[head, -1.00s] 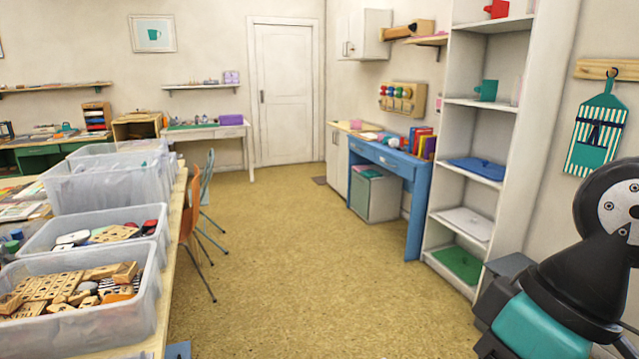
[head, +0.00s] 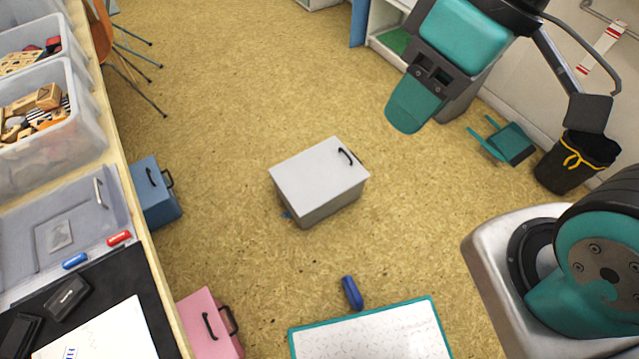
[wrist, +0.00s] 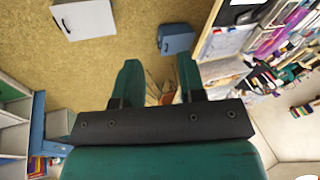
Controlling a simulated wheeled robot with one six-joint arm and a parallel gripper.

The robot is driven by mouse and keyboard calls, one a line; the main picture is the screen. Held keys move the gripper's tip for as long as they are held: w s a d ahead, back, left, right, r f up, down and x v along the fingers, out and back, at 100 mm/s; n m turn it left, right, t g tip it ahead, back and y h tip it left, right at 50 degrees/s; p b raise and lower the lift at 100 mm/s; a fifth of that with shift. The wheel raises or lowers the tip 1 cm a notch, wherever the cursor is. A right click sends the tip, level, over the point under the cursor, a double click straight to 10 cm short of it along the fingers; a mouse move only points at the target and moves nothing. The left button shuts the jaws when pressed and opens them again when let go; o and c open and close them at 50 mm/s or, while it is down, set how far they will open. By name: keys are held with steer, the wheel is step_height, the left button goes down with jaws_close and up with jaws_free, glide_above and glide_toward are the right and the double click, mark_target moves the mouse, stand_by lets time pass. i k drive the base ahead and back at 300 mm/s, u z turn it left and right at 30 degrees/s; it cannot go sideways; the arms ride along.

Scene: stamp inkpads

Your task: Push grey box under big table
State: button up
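The grey box (head: 322,180), with a pale lid and a black handle, stands on open floor in the middle of the head view. In the wrist view its light top (wrist: 88,18) shows at the upper left. The big table (head: 163,300) runs along the left side; the grey box stands apart to its right. My gripper (head: 408,112) hangs above the floor, right of and beyond the box, not touching it. In the wrist view its two teal fingers (wrist: 158,75) are apart with nothing held between them.
A blue box (head: 155,195) and a pink box (head: 208,325) stand at the table's edge, partly hidden by it. A blue bottle-like object (head: 351,293) and a teal-edged white board (head: 370,335) lie nearer. A black bin (head: 575,165) stands right. Floor between grey box and table looks clear.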

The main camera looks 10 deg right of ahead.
mark_target(309, 221)
steer(key=k, duration=0.5)
steer(key=z, duration=1.45)
steer(key=i, duration=2.8)
steer(key=u, duration=2.75)
